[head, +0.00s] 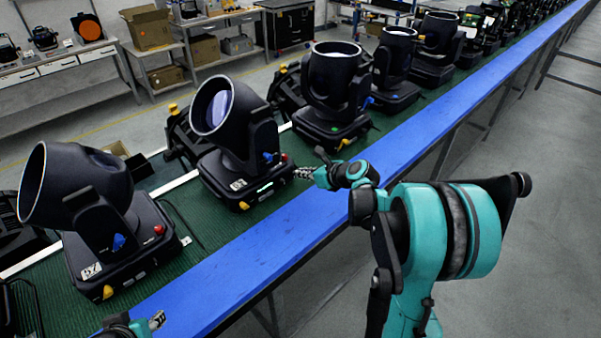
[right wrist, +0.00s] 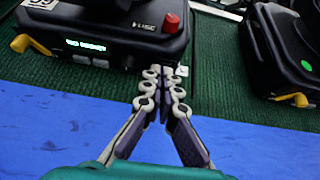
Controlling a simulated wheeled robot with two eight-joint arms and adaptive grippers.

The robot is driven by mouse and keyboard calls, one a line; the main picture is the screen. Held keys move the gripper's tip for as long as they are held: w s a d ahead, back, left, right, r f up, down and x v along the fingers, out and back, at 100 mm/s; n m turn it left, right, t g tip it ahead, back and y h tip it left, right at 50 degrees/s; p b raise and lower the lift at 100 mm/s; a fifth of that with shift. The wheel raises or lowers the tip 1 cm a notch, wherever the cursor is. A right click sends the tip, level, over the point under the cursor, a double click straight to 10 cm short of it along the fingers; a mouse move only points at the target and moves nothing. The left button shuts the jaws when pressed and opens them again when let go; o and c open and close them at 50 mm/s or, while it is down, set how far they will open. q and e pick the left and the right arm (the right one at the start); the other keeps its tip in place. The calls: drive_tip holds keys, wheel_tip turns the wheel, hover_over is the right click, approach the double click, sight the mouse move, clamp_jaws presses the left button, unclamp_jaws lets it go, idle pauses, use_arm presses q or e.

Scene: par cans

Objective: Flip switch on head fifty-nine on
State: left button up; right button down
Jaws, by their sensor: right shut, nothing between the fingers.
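A black moving head (head: 238,150) stands on the green belt, its lens barrel tilted up. Its white number label (head: 238,184) is too small to read surely. In the right wrist view its base (right wrist: 110,30) has a lit green display (right wrist: 86,46), a red knob (right wrist: 171,22) and a yellow latch (right wrist: 33,45). My right gripper (head: 298,172) is shut and empty at the right end of that base. Its fingertips (right wrist: 166,72) are close to the base's lower right corner and hide what lies behind; contact is unclear. My left gripper (head: 157,320) shows only partly at the bottom left.
Another head (head: 90,190) stands at the left, and another (head: 335,85) stands just beyond the one by my gripper. More heads line the belt into the distance. A blue rail (head: 260,250) runs along the belt's near side. The grey floor at right is clear.

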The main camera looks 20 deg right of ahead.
use_arm(q)
drive_tip(key=r+p, duration=0.1)
drive_tip(key=s+r+p, duration=0.1)
drive_tip(key=shift+r+p, duration=0.35)
drive_tip(key=shift+r, duration=0.05)
use_arm(e)
drive_tip(key=v, duration=1.1)
drive_tip(key=shift+r, duration=0.5)
use_arm(q)
drive_tip(key=shift+w, duration=0.1)
use_arm(e)
drive_tip(key=shift+w+a, duration=0.1)
drive_tip(key=shift+w, duration=0.05)
